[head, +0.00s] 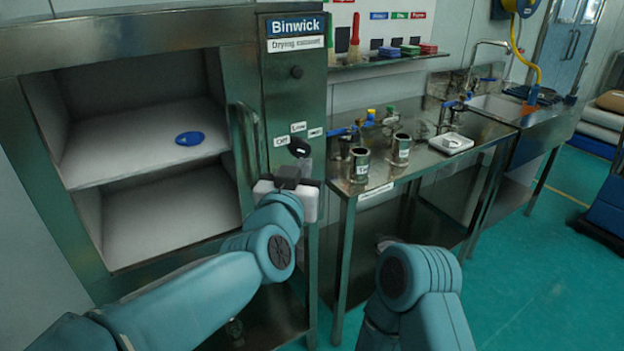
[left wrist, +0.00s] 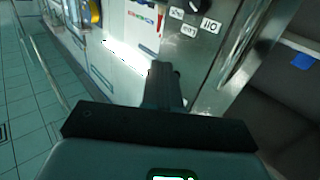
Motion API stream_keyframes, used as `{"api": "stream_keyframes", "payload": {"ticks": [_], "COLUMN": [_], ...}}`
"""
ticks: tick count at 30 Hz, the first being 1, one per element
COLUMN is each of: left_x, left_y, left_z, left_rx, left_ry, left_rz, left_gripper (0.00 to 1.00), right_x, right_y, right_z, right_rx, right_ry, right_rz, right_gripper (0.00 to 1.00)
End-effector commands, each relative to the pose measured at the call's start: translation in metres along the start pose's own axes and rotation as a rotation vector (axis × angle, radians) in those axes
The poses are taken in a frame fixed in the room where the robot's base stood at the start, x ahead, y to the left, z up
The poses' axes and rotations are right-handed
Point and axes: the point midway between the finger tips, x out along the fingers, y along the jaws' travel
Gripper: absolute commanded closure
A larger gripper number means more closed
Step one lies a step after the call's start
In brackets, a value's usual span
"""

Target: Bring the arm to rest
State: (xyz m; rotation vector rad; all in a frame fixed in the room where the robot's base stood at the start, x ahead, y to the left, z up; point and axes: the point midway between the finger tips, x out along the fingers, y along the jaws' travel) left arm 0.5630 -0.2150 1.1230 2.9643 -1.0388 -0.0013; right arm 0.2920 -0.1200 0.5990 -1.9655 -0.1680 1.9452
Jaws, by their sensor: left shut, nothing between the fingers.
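My left arm reaches in from the left in the head view. Its gripper (head: 299,170) is shut and empty, raised in front of the drying cabinet's control panel (head: 292,95). It is just below the black dial (head: 299,147) in the picture; I cannot tell whether they touch. In the left wrist view the shut fingers (left wrist: 163,82) point at the panel, with the dial (left wrist: 201,5) beyond them. My right arm shows at the bottom of the head view, bent, and its gripper is not in view.
The drying cabinet (head: 140,28) stands open at left, with a blue oval item (head: 189,138) on its shelf. A steel table (head: 390,182) at right holds metal cups (head: 360,165) and a white scale (head: 451,143). A sink (head: 500,105) lies beyond.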

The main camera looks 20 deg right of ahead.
Motion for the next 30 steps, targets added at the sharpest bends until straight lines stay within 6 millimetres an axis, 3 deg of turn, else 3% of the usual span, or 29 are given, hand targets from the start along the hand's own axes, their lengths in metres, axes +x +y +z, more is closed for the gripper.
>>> {"api": "stream_keyframes", "payload": {"ticks": [3,11,14,17,20,23,27,30], "left_x": [-0.012,-0.019,-0.018,-0.012,-0.013,-0.028,-0.072,-0.118], "left_y": [0.012,0.019,0.003,-0.043,-0.107,-0.164,-0.221,-0.244], "left_z": [-0.001,0.000,0.002,0.019,0.064,0.127,0.222,0.290], "left_rx": [0.000,-0.001,-0.006,-0.021,-0.042,-0.058,-0.100,-0.161], "left_ry": [0.002,0.000,-0.007,-0.043,-0.128,-0.249,-0.442,-0.588], "left_rz": [0.002,-0.002,-0.026,-0.096,-0.190,-0.267,-0.342,-0.379], "left_gripper": [1.00,1.00,1.00,1.00,1.00,1.00,1.00,1.00], "right_x": [0.000,0.000,-0.002,-0.007,-0.014,-0.020,-0.028,-0.033], "right_y": [0.000,0.000,-0.001,-0.003,-0.005,-0.007,-0.010,-0.012], "right_z": [0.000,0.000,0.000,0.000,0.001,0.001,0.001,0.001], "right_rx": [0.000,0.000,0.000,0.000,0.000,0.000,0.000,0.000], "right_ry": [0.000,0.000,0.000,-0.001,0.000,0.000,0.000,-0.001], "right_rz": [0.000,0.000,0.000,0.000,0.000,0.000,0.000,0.000], "right_gripper": [0.57,0.57,0.57,0.57,0.57,0.57,0.57,0.57]}}
